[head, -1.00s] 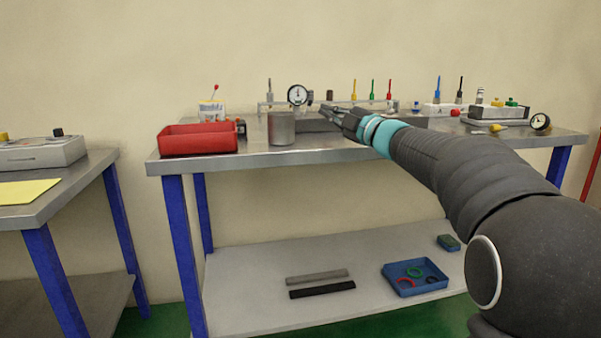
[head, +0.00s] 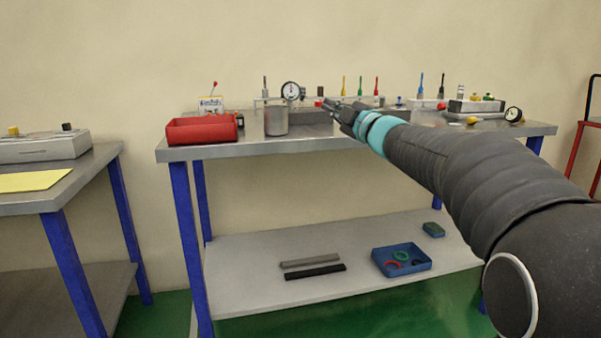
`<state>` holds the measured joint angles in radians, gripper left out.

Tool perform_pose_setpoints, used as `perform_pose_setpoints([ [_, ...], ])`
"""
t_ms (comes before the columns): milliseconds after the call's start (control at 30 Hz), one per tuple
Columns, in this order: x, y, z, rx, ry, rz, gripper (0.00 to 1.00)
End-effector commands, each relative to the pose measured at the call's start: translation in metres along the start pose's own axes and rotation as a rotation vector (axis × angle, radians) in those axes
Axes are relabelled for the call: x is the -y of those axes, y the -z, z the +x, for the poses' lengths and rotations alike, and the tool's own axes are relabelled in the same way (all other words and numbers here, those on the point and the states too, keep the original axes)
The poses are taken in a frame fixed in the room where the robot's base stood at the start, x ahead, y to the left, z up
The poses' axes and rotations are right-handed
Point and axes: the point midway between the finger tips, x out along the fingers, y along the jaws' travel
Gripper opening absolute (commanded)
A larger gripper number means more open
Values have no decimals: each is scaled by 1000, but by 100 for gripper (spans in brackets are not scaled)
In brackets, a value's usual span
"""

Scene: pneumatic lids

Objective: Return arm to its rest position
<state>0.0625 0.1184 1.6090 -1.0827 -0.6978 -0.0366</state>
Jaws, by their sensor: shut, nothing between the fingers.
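My arm reaches in from the lower right of the head view. My gripper (head: 328,106) is at its end, past a turquoise band, and points left and away from me. Its fingers are close together with nothing between them. It shows in front of the workbench (head: 300,142), at about the height of the bench top. The forearm hides part of the bench's right side and some of the things behind it.
A red bin (head: 202,130), a grey cylinder (head: 276,121), a pressure gauge (head: 291,91) and coloured tools stand on the bench. The lower shelf (head: 250,300) holds a blue tray (head: 402,271) and two bars. A side table (head: 40,202) stands left. A red trolley frame (head: 577,150) stands right.

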Motion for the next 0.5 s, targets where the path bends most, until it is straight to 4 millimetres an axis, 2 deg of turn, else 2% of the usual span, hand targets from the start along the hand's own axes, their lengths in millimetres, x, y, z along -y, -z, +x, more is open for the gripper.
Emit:
perform_pose_setpoints([
  [267,-13,-10,-42,211,-69,129,0],
  [367,-13,-18,-70,325,-96,206,0],
  [467,-4,-26,-112,476,-119,316,0],
  [500,4,-29,-132,542,-124,367,0],
])
